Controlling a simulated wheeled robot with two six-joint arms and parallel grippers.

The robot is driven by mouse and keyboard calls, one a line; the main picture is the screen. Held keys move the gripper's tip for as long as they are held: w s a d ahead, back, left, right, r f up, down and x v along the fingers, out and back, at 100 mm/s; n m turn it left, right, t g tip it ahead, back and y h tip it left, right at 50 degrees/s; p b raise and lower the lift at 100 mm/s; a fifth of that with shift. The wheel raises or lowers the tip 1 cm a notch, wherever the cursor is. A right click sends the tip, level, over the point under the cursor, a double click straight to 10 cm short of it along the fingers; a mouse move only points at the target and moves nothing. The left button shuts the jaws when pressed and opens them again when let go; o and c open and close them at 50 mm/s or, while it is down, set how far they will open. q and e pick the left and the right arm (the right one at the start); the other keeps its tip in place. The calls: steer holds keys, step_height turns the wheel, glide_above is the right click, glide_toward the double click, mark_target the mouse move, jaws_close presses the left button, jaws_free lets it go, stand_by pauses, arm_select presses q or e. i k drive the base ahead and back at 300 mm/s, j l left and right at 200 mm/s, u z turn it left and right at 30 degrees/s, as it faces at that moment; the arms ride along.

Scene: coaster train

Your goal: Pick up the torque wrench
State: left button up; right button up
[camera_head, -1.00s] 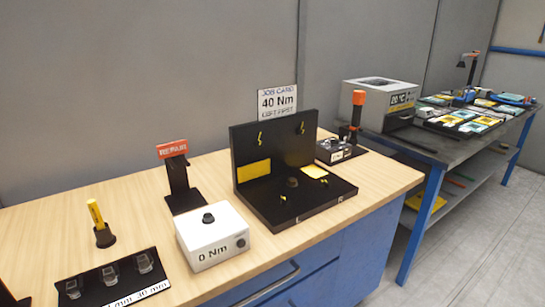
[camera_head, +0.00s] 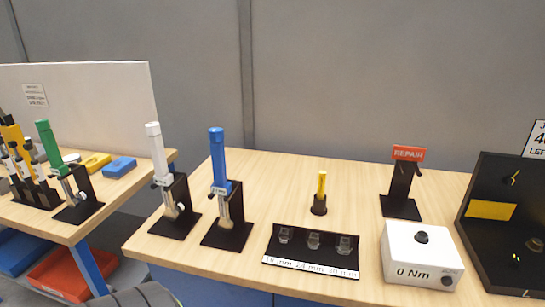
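Several upright tools with coloured handles stand in black holders, and I cannot tell for certain which is the torque wrench. One with a white handle (camera_head: 156,150) and one with a blue handle (camera_head: 218,158) stand side by side at the left of the near wooden bench (camera_head: 283,165). One with a green handle (camera_head: 47,146) stands on the other bench to the left. Each leans slightly in its holder, and its lower metal part shows partly. Neither of my grippers is in view.
A black socket tray (camera_head: 312,253) with several sockets lies near the bench's front edge. A yellow marker (camera_head: 321,185), a red REPAIR stand (camera_head: 408,154), a white 0 Nm box (camera_head: 421,257) and a black fixture (camera_head: 505,228) stand rightward. A gap separates the benches.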

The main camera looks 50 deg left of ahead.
mark_target(162, 177)
steer(key=k+u, duration=0.15)
steer(key=u, duration=2.1)
steer(key=j+z, duration=0.1)
steer(key=z, duration=0.3)
steer(key=i+j+z, duration=0.2)
steer(key=j, duration=0.25)
steer(key=i+j+z, duration=0.15)
steer(key=j, duration=0.3)
steer(key=j+z, duration=0.2)
steer(key=j, duration=0.25)
steer(key=i+j+z, duration=0.15)
steer(key=j, duration=0.35)
